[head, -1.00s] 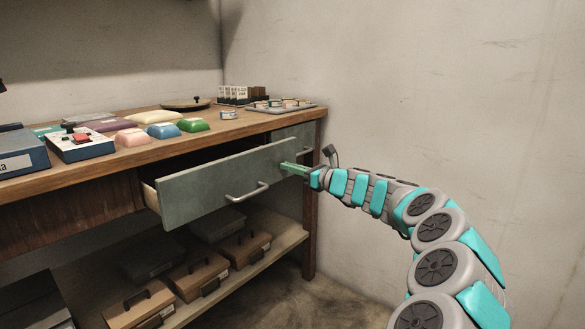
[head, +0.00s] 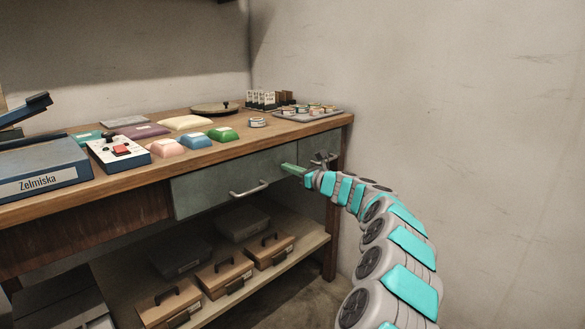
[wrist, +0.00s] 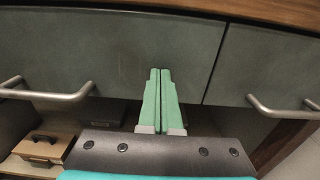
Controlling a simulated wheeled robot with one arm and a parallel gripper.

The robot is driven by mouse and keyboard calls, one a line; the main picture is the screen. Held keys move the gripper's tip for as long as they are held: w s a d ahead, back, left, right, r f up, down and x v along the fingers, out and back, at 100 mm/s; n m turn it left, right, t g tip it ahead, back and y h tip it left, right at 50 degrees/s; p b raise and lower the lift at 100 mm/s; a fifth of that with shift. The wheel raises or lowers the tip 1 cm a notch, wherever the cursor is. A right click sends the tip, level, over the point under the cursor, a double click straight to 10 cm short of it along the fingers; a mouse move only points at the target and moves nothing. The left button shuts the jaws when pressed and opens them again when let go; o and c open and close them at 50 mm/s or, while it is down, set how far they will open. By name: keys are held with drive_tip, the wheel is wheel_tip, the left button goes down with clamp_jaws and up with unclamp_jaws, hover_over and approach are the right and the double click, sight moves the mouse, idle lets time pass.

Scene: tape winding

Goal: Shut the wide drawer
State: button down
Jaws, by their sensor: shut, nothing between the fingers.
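The wide drawer (head: 215,187) is under the bench top, with a grey-green front and a bar handle (head: 249,189). Its front now looks flush with the bench, and no open interior shows. In the wrist view the wide drawer front (wrist: 110,50) lines up with the narrow drawer front (wrist: 265,65), with a thin dark seam between them. My gripper (head: 284,166) has its green fingers together and empty, tips at the right part of the wide front. In the wrist view the fingers (wrist: 159,72) point at that front; whether they touch it I cannot tell.
The narrow drawer's handle (head: 326,160) is close to the right of my gripper. The wooden bench top (head: 225,152) carries coloured pads, a tray (head: 305,116) and a blue Zelmiska box (head: 45,178). Brown boxes (head: 222,280) stand on the lower shelf. A bare wall is at right.

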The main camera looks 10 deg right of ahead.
drive_tip(key=shift+w+a+r, duration=0.1)
drive_tip(key=shift+r, duration=0.25)
drive_tip(key=v, duration=1.4)
drive_tip(key=s+a+r+n+g+y, duration=0.2)
drive_tip(key=s+a+n+g, duration=0.1)
drive_tip(key=s+a+n, duration=0.4)
drive_tip(key=s+a+r+n+g+y, duration=0.1)
drive_tip(key=s+a+r+n+g, duration=0.25)
drive_tip(key=a, duration=0.55)
drive_tip(key=s+a+f+n+g+h, duration=0.15)
drive_tip(key=s+a+n, duration=0.25)
drive_tip(key=s, duration=0.4)
drive_tip(key=s+a+f+n+g, duration=0.2)
drive_tip(key=s+a+n+g, duration=0.15)
drive_tip(key=s, duration=0.35)
drive_tip(key=s+f+n+g+h, duration=0.35)
drive_tip(key=s+f+n, duration=0.35)
drive_tip(key=s, duration=0.7)
drive_tip(key=s+d+f+n+h, duration=0.2)
drive_tip(key=s+d+f+h, duration=0.2)
drive_tip(key=s+d, duration=0.4)
drive_tip(key=s+d+f+n+g+h, duration=0.1)
drive_tip(key=s+d+f+h, duration=0.3)
drive_tip(key=s+d+f, duration=0.2)
drive_tip(key=s+d, duration=0.2)
drive_tip(key=s, duration=0.2)
drive_tip(key=shift+s+d+f+n+h+b, duration=0.3)
drive_tip(key=shift+d+f+n+b, duration=0.05)
drive_tip(key=shift+d+n+b, duration=0.05)
